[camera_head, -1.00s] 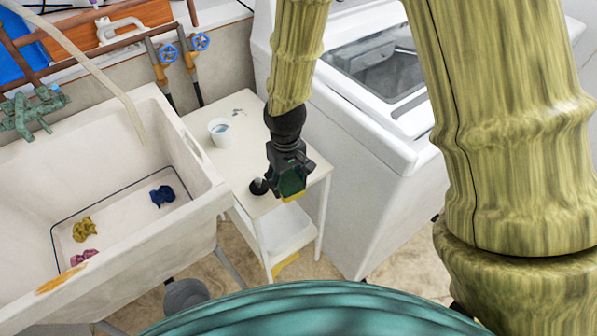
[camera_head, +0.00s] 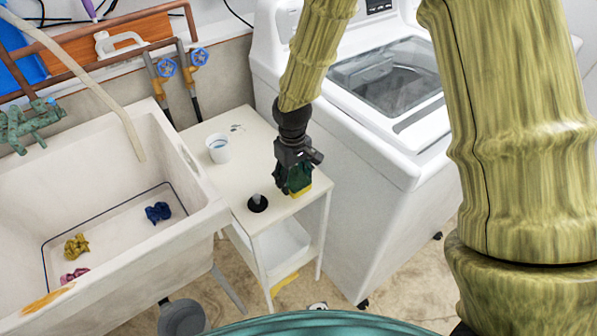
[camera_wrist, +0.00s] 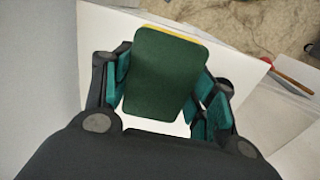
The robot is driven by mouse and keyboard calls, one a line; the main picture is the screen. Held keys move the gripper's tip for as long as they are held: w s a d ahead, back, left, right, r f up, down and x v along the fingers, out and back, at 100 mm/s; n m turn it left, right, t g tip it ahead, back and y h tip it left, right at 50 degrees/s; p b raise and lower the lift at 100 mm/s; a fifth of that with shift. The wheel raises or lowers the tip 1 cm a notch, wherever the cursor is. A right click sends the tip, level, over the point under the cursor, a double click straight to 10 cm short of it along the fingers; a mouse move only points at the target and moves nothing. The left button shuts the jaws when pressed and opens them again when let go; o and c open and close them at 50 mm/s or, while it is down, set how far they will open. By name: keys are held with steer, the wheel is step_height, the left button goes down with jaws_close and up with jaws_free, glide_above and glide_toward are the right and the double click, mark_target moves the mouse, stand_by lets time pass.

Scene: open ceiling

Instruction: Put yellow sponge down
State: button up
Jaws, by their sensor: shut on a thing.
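The yellow sponge (camera_head: 300,191) has a dark green top face and a yellow lower layer. My gripper (camera_head: 292,181) is shut on it over the front right part of the small white table (camera_head: 262,228). In the wrist view the sponge (camera_wrist: 162,75) sits between the two teal-padded fingers of my gripper (camera_wrist: 165,88), green face toward the camera, with a yellow edge at its far side. The white tabletop (camera_wrist: 240,75) shows beneath it. I cannot tell whether the sponge touches the tabletop.
A white cup (camera_head: 219,148) stands at the table's back left. A small black round item (camera_head: 257,203) is near its front left. A sink (camera_head: 190,222) with several crumpled cloths is at left. A white washing machine (camera_head: 385,170) stands close at right.

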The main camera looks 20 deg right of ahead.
mark_target(299, 173)
steer(key=w+d, duration=0.2)
steer(key=w, duration=0.2)
steer(key=shift+w+d+f+p, duration=0.1)
steer(key=shift+d+f+p, duration=0.1)
steer(key=shift+d+p, duration=0.15)
steer(key=shift+f, duration=1.8)
steer(key=o, duration=1)
steer(key=shift+f, duration=0.1)
steer(key=shift+o, duration=0.2)
step_height(299, 173, up, 12)
